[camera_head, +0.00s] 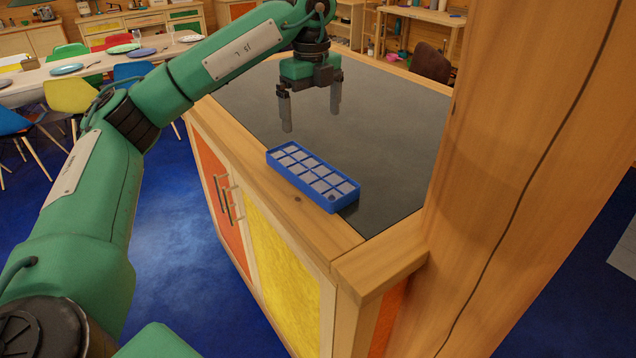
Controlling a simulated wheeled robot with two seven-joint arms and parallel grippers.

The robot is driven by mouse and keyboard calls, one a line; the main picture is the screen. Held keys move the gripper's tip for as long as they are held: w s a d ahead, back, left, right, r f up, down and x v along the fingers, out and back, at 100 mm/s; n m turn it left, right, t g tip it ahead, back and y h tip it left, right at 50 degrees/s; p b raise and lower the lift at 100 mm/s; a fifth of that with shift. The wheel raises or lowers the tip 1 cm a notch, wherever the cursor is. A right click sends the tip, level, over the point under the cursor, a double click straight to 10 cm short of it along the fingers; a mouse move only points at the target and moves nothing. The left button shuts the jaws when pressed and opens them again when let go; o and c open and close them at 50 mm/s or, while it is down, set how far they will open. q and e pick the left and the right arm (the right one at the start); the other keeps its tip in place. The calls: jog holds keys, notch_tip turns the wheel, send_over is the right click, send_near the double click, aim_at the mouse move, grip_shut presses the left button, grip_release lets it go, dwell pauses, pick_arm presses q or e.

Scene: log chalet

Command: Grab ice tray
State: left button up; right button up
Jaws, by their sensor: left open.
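The ice tray (297,182) is a blue rectangular tray with two rows of pale, whitish cells. It lies flat on the dark top of a wooden cabinet, along its front edge, with its near end close to the corner. My left gripper (312,116) is open and empty. Its two grey fingers point down above the dark top, beyond the tray's far end and apart from it. My right gripper is not in view.
A thick wooden post (530,150) rises at the cabinet's right corner, close to the tray. The cabinet top (395,125) is otherwise clear. A long dining table (105,62) with plates and coloured chairs stands at the back left. Blue floor lies left of the cabinet.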

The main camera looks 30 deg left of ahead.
pick_arm(q)
jog(key=f, duration=0.1)
send_over(309, 167)
jog(key=f, duration=0.6)
jog(key=shift+w+d+f, duration=0.1)
jog(key=shift+w+f, duration=0.2)
jog(key=shift+s+f+p, duration=0.15)
jog(key=shift+f+p, duration=0.3)
jog(key=shift+f, duration=0.45)
notch_tip(309, 167, down, 4)
jog(key=shift+s+r+p, duration=0.15)
jog(key=shift+r+p, duration=0.05)
jog(key=shift+p, duration=0.35)
jog(key=shift+f, duration=0.4)
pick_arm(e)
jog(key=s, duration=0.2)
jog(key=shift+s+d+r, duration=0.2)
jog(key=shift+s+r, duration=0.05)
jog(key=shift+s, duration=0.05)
pick_arm(q)
jog(key=shift+c, duration=0.2)
jog(key=c, duration=1.1)
jog(key=shift+r, duration=0.1)
jog(key=shift+c, duration=0.8)
